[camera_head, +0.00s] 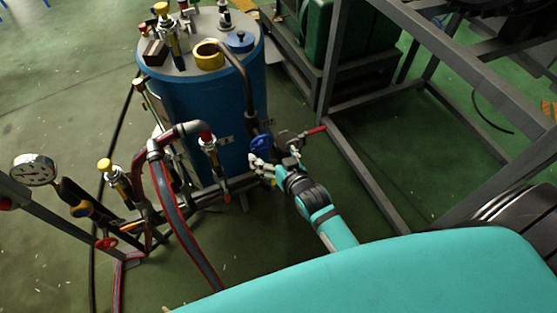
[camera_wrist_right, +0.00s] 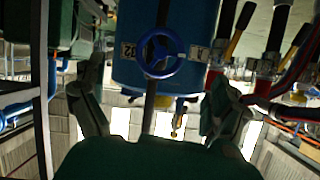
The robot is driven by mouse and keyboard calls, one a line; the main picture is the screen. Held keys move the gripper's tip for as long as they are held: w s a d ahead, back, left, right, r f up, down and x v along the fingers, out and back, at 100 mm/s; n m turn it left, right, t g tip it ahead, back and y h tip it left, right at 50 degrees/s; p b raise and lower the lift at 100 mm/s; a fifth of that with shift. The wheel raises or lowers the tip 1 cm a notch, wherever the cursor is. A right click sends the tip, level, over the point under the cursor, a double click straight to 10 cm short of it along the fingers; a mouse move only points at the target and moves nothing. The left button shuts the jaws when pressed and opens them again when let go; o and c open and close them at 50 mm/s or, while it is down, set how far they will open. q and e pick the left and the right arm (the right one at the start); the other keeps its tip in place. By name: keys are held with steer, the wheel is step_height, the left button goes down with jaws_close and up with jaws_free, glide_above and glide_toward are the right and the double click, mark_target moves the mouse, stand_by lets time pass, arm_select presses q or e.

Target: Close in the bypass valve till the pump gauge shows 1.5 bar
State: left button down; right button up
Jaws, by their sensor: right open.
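A blue handwheel (camera_head: 261,143) sits low on the front of the blue tank (camera_head: 205,115). My right gripper (camera_head: 268,166) is at the wheel's near side. In the right wrist view the same handwheel (camera_wrist_right: 160,52) is ahead, between the spread fingers of my open right gripper (camera_wrist_right: 158,78). The fingers stand apart from its rim, and nothing is held. A round white gauge (camera_head: 34,169) stands at the far left; its reading is too small to tell. My left gripper is not in view.
A red handwheel (camera_head: 106,243) and grey pipes with red stripes (camera_head: 175,215) are at the left. A red lever (camera_head: 315,130) sticks out right of the blue wheel. A grey metal frame (camera_head: 365,175) stands at the right. Green floor (camera_head: 50,100) is open at the upper left.

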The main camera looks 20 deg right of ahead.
steer(key=shift+v, duration=1.65)
stand_by(1.0)
arm_select(q)
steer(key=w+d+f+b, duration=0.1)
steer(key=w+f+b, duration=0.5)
steer(key=b, duration=0.2)
arm_select(e)
steer(key=n+t+b, duration=0.3)
steer(key=t+b, duration=0.1)
steer(key=b, duration=0.2)
glide_toward(263, 145)
steer(key=shift+h, duration=0.3)
steer(key=w, duration=0.6)
steer(key=w+b, duration=0.1)
steer(key=w, duration=0.3)
steer(key=shift+w+a+f, duration=0.1)
steer(key=shift+a+f, duration=0.05)
steer(key=shift+a, duration=0.25)
steer(key=shift+w, duration=0.4)
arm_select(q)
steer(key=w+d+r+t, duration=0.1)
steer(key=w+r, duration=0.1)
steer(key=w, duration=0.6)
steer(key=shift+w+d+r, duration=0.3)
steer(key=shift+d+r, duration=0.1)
